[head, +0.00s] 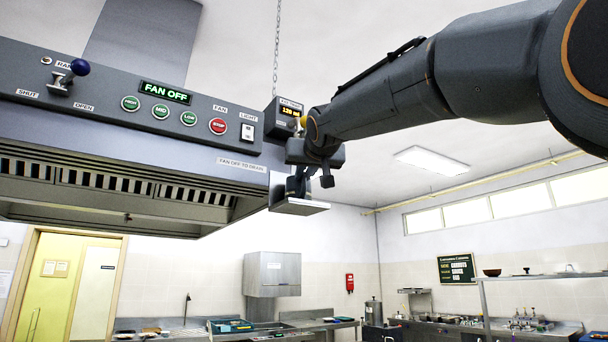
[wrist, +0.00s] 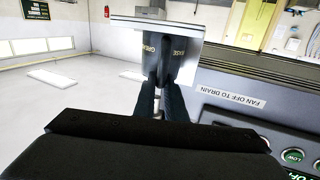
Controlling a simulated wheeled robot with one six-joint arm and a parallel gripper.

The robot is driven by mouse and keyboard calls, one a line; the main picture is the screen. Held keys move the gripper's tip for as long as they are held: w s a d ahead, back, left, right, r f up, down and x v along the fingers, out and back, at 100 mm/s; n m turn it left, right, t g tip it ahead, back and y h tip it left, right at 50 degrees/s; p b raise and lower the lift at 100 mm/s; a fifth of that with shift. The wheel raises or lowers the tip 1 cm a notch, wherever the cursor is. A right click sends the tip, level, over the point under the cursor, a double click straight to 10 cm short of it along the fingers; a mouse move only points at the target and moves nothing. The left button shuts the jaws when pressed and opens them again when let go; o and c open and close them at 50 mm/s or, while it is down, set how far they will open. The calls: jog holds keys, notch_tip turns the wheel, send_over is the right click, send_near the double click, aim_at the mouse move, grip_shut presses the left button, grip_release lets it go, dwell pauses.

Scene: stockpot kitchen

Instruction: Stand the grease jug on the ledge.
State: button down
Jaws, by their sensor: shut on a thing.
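In the head view my gripper (head: 297,186) is at the right end of the hood, just above a pale flat ledge (head: 303,208), and the jug is mostly hidden there. The ledge also shows in the wrist view (wrist: 124,27), at the jug's base end. The jug looks about upright over the ledge. I cannot tell whether its base touches.
The hood (head: 150,195) fills the left, with a lit "FAN OFF" display (head: 165,92), several buttons and a knobbed lever (head: 68,76). A small box with a yellow readout (head: 285,112) is close behind my wrist. Open air lies right of the ledge; counters stand far below.

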jog(key=c, duration=1.7)
grip_release()
jog(key=shift+c, duration=0.2)
jog(key=shift+s, duration=0.1)
jog(key=b+v, duration=0.4)
jog(key=v, duration=0.3)
jog(key=shift+s, duration=0.3)
jog(key=shift+s+d, duration=0.15)
jog(key=b+v, duration=0.3)
jog(key=v, duration=0.3)
jog(key=shift+s, duration=0.35)
jog(key=shift+d, duration=0.1)
